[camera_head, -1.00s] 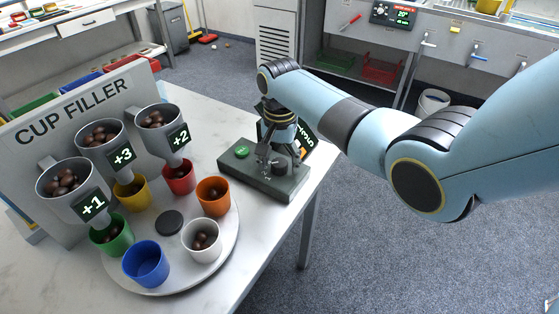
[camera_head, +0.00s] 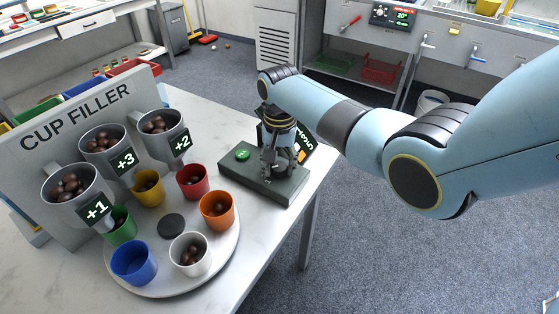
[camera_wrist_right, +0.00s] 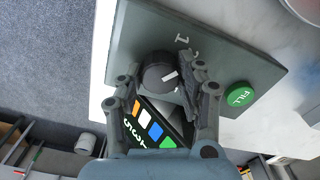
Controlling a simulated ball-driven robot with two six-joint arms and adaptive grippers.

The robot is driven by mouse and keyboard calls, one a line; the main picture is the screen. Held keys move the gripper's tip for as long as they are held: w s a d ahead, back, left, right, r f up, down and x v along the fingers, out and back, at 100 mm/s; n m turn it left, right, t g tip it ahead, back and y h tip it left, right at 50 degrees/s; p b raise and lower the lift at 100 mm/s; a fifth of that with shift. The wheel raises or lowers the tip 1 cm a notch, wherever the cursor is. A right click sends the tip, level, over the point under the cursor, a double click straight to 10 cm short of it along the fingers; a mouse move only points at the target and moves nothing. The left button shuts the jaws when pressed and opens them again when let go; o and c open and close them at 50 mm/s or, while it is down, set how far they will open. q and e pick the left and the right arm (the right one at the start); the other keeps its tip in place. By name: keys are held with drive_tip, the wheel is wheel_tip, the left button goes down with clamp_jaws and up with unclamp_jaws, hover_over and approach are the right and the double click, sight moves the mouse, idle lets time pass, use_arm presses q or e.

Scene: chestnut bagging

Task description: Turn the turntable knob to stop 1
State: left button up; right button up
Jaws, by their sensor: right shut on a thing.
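The dark round turntable knob (camera_wrist_right: 156,72) stands on the green control box (camera_head: 236,174), between the fingers of my right gripper (camera_wrist_right: 160,80). The right gripper is shut on it. The knob's white pointer mark faces right in the wrist view, toward the right finger; the numeral 1 (camera_wrist_right: 181,40) lies above it, and the finger partly hides another mark. In the head view the right gripper (camera_head: 279,163) points down and hides the knob. The white turntable (camera_head: 171,286) carries blue (camera_head: 133,266), white (camera_head: 190,257), orange (camera_head: 217,215), red (camera_head: 193,185), yellow (camera_head: 148,192) and green (camera_head: 122,226) cups. My left gripper is out of view.
A green FILL button (camera_wrist_right: 240,95) sits beside the knob. A display with coloured bars (camera_wrist_right: 150,125) stands on the box's other side. The CUP FILLER panel (camera_head: 75,118) holds hoppers of chestnuts above the turntable. The table edge is close to the box's right.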

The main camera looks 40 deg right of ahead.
sight(279, 166)
drive_tip(key=shift+r+n+p, duration=0.1)
drive_tip(key=shift+n+p, duration=0.55)
drive_tip(key=shift+n, duration=0.35)
drive_tip(key=shift+n+p, duration=0.5)
drive_tip(key=shift+n, duration=0.5)
drive_tip(key=o, duration=1.2)
drive_tip(key=shift+c, duration=0.2)
wheel_tip(279, 166, up, 12)
